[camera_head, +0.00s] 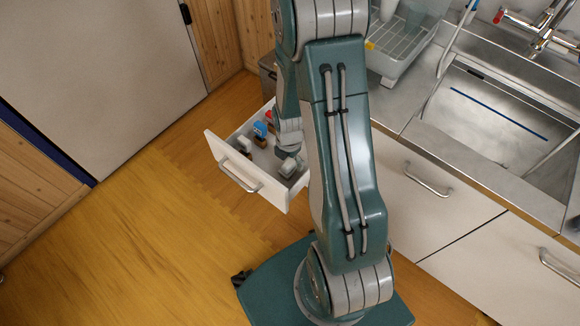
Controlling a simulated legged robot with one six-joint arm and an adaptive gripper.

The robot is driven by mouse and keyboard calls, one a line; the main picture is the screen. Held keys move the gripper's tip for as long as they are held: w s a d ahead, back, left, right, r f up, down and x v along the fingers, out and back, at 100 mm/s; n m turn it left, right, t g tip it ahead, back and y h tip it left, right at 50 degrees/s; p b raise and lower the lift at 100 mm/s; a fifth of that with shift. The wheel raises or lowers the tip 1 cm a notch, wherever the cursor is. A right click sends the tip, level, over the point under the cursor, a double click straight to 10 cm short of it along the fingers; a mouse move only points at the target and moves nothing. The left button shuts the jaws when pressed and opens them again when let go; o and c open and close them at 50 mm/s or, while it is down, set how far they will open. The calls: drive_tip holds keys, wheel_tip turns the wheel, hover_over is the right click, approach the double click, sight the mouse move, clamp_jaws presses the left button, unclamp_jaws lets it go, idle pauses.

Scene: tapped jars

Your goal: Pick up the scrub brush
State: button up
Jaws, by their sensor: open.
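An open white drawer (217,148) juts out from the counter, left of my arm. It holds several small items, too small for me to tell which is the scrub brush. One is white and brown (243,144), near the drawer's front. One is blue (261,129), farther back, with a small red item (269,115) behind it. A white blocky item (289,167) is at the right side. My gripper (285,158) points down over the right part of the drawer, beside the white blocky item. Its fingers are small here, and my arm hides the drawer's right end.
A steel sink (500,125) with a tap (540,28) and a dish rack (405,50) are on the counter at right. Closed drawers with handles (428,179) are below. The wooden floor (130,240) at left is clear.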

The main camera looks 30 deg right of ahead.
sight(288, 162)
drive_tip(key=shift+w+a+f, duration=0.1)
drive_tip(key=shift+a+f, duration=0.1)
drive_tip(key=shift+f, duration=0.4)
drive_tip(key=f, duration=0.3)
drive_tip(key=shift+w+d+f, duration=0.2)
drive_tip(key=shift+w+d, duration=0.05)
drive_tip(key=shift+d+f, duration=0.25)
drive_tip(key=shift+f, duration=0.1)
drive_tip(key=shift+a, duration=0.2)
drive_tip(key=c, duration=1.2)
